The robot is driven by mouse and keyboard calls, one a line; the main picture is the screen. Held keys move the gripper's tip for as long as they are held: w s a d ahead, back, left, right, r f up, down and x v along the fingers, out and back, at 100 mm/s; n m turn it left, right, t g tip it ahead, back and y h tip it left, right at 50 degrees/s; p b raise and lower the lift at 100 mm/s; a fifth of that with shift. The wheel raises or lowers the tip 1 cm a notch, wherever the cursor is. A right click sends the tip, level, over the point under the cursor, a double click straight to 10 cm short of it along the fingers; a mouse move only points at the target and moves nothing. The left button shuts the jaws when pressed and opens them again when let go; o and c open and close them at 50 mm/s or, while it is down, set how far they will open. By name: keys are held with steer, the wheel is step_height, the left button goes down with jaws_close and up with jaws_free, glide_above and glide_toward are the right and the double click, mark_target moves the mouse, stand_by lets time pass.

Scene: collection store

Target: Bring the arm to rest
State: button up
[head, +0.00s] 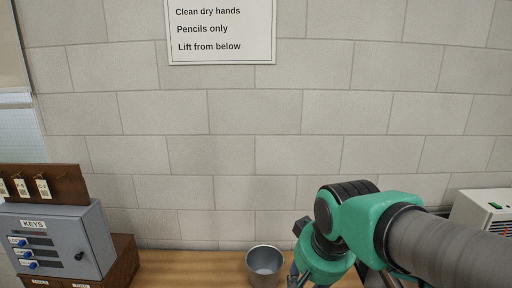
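My arm, green and grey, reaches in from the right in the head view and bends down over the wooden surface. Its end is low in the picture, just right of a grey metal cup (265,266). Only a small part of my gripper (294,276) shows at the bottom edge, beside the cup's rim. The fingertips are cut off or hidden, so I cannot tell whether it is open or holds anything. I also cannot tell whether it touches the cup.
The cup stands on a wooden surface (190,265) against a block wall. At left are a grey key box (60,240), a brown board with hanging tags (42,186) and wooden drawers (122,262). A white device (482,208) stands at right. A sign (221,30) hangs above.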

steer(key=s+d+t+h, duration=0.1)
steer(key=s+d, duration=0.9)
steer(key=s, duration=0.1)
steer(key=shift+s+r+t, duration=0.3)
steer(key=shift+r, duration=0.1)
